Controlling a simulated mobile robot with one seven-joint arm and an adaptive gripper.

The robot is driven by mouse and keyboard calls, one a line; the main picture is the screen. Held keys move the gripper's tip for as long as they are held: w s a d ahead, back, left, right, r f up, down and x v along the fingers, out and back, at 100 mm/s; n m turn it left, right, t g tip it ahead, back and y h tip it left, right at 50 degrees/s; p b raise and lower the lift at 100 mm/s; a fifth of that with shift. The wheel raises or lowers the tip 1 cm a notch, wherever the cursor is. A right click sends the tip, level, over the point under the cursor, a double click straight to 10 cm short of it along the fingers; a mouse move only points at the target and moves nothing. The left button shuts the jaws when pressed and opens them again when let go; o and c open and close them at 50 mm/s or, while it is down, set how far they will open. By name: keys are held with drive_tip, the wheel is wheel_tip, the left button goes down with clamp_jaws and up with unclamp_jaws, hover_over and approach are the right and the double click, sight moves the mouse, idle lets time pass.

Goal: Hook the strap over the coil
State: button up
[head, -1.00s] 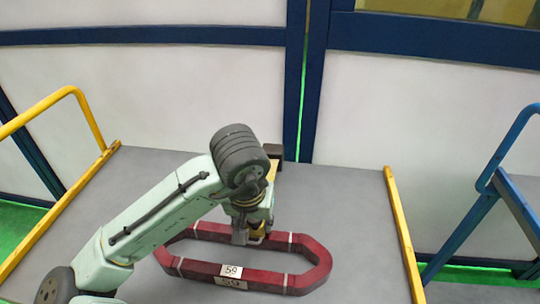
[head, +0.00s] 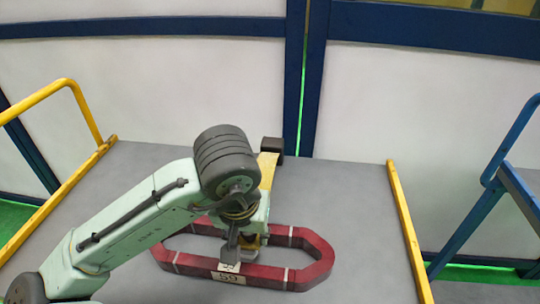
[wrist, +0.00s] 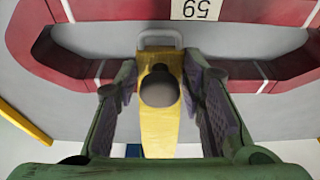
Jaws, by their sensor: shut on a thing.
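The coil (head: 300,240) is a dark red elongated ring lying flat on the grey surface, with white bands and a "59" label. It also shows in the wrist view (wrist: 35,45). The yellow strap (wrist: 158,145) is between the fingers of my gripper (wrist: 158,80), which is shut on it. A pale metal loop (wrist: 160,38) at its end shows beyond the fingertips, over the coil's opening; the height cannot be told. In the head view my gripper (head: 240,243) is over the coil's middle and partly hides it. The strap (head: 267,170) shows behind my wrist.
The grey tabletop (head: 365,210) is clear around the coil. Yellow rails (head: 405,235) edge it left and right. A blue frame (head: 480,210) stands at the right.

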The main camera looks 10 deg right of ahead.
sight(242, 273)
drive_tip(key=shift+s+a+f+b, duration=0.15)
drive_tip(key=shift+s+a+b, duration=0.25)
drive_tip(key=shift+b, duration=0.75)
drive_tip(key=s+b, duration=0.1)
drive_tip(key=b, duration=0.1)
drive_tip(key=s+a+b, duration=0.1)
drive_tip(key=s, duration=0.1)
drive_tip(key=s+a+b, duration=0.1)
drive_tip(key=s+b, duration=0.1)
drive_tip(key=shift+s+b, duration=0.2)
drive_tip(key=shift+b, duration=0.1)
drive_tip(key=shift+s+a+b, duration=0.3)
drive_tip(key=shift+s+b, duration=0.25)
drive_tip(key=shift+s, duration=0.25)
drive_tip(key=shift+s+a+b, duration=0.35)
drive_tip(key=shift+s+b, duration=0.15)
drive_tip(key=shift+s, duration=0.25)
drive_tip(key=shift+s+a+b, duration=0.3)
drive_tip(key=shift+s+b, duration=0.25)
drive_tip(key=shift+s, duration=0.25)
drive_tip(key=shift+s+a, duration=0.1)
drive_tip(key=shift+s, duration=0.2)
drive_tip(key=shift+s+a+b, duration=0.25)
drive_tip(key=shift+s+b, duration=0.15)
drive_tip(key=shift+s, duration=0.2)
clamp_jaws()
drive_tip(key=shift+s+a, duration=0.2)
drive_tip(key=shift+s, duration=0.35)
